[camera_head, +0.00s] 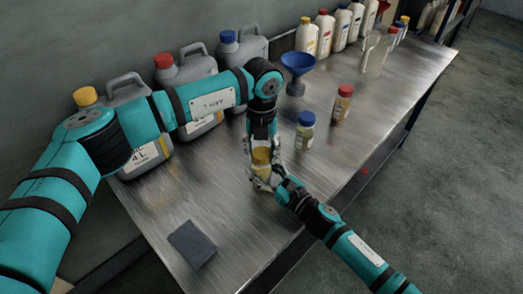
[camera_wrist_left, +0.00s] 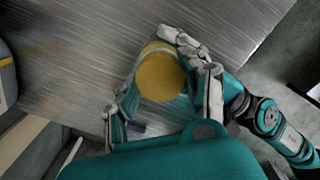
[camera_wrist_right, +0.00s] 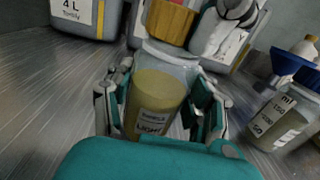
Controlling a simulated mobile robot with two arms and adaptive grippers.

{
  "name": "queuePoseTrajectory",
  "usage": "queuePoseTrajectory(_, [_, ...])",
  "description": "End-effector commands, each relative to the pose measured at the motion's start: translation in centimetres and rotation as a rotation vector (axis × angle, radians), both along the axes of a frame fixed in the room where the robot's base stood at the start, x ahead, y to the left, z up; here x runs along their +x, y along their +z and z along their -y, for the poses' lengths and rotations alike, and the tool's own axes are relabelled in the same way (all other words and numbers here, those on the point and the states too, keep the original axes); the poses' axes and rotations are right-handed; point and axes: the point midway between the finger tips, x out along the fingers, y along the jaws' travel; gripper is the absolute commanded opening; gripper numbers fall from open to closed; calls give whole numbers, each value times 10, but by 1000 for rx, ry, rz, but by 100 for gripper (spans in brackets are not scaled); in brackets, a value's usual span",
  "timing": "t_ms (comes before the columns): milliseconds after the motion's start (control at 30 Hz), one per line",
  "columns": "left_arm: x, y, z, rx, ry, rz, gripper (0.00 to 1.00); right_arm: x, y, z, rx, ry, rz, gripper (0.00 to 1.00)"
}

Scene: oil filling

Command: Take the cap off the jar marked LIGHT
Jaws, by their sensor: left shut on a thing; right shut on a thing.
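The jar marked LIGHT (camera_wrist_right: 152,108) is clear, with yellow contents, and stands near the front of the table. Its yellow-brown cap (camera_wrist_right: 172,22) is above the jar's glass neck in the right wrist view; I cannot tell if it is still seated. The cap also shows in the left wrist view (camera_wrist_left: 160,77). My left gripper (camera_head: 261,160) comes from above and is shut on the cap, a finger on each side. My right gripper (camera_wrist_right: 160,108) is shut around the jar's body from the near side. The grippers hide much of the jar in the head view.
A blue-capped jar (camera_head: 305,131) and a red-capped jar (camera_head: 342,103) stand to the right. A blue funnel (camera_head: 298,64) is behind them. Grey canisters (camera_head: 188,78) line the wall side; bottles (camera_head: 325,33) stand farther off. A dark pad (camera_head: 192,244) lies front left.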

Motion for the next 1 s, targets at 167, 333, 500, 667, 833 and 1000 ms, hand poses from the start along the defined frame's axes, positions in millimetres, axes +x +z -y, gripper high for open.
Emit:
queuePoseTrajectory(167, [0,0,0,0,468,1,5,0,0,0,-1,1,1,0])
queuePoseTrajectory(333, [1,1,0,0,900,1,5,0,0,0,-1,1,1,0])
queuePoseTrajectory(500, [1,1,0,0,1174,1,5,0,0,0,-1,1,1,0])
queuePoseTrajectory(667, [1,1,0,0,1198,2,5,-1,0,0,-1,2,1,0])
queuePoseTrajectory(833, [1,1,0,-1,1200,2,5,0,0,0,-1,1,1,0])
queuePoseTrajectory(1000, [1,1,0,0,1199,2,5,0,0,0,-1,1,1,0])
